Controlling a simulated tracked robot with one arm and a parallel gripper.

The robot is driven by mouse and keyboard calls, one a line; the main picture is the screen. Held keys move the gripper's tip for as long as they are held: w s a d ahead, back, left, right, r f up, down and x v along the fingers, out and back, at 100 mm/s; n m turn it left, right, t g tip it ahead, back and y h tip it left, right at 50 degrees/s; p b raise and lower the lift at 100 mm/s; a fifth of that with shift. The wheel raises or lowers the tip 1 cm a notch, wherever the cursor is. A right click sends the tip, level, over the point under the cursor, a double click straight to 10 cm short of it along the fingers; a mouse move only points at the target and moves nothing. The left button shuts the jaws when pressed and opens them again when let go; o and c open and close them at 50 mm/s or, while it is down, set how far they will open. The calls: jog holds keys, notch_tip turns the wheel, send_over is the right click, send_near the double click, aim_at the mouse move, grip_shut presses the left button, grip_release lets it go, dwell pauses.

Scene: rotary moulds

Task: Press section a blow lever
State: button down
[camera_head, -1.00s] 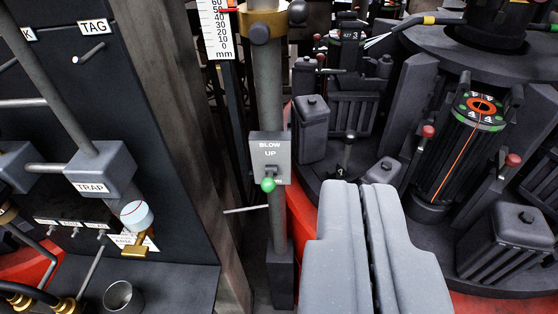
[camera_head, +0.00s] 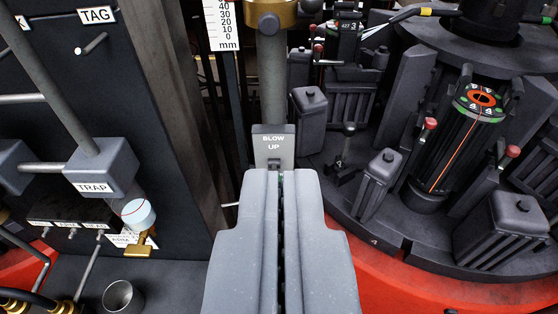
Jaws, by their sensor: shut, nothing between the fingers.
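The blow lever box (camera_head: 273,145) is a grey plate marked "BLOW UP" on a vertical grey post (camera_head: 273,85). Its upper part shows in the middle of the view. My gripper (camera_head: 283,174) is shut and empty, with its fingertips right over the lower part of the box. The lever with its green knob is almost wholly hidden behind the fingertips. I cannot tell whether the fingers touch it.
A dark panel with a "TRAP" box (camera_head: 103,168) and a "TAG" peg (camera_head: 91,43) stands at the left. The rotary mould table with a black mould (camera_head: 456,140) and red-knobbed levers (camera_head: 430,124) fills the right. A scale (camera_head: 222,22) hangs above.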

jog(key=w+d+f+m+g+p, duration=0.2)
jog(key=w+g+p, duration=0.2)
jog(key=w+p, duration=0.4)
jog(key=w+d+f+m+g+y+p, duration=0.1)
jog(key=w+g+p, duration=0.4)
jog(key=p, duration=1.7)
jog(key=w+d+f+m, duration=0.1)
jog(key=w, duration=0.2)
jog(key=shift+w+d+m, duration=0.15)
jog(key=shift+w+m, duration=0.05)
jog(key=shift+m, duration=0.2)
jog(key=p+x, duration=0.1)
jog(key=x, duration=0.5)
jog(key=p+x, duration=0.1)
jog(key=x, duration=0.6)
jog(key=p+x, duration=0.1)
jog(key=x, duration=0.6)
jog(key=shift+a, duration=0.35)
jog(key=shift+s+a+f+p, duration=0.7)
jog(key=shift+s+a+f, duration=0.15)
jog(key=shift+s+f, duration=0.3)
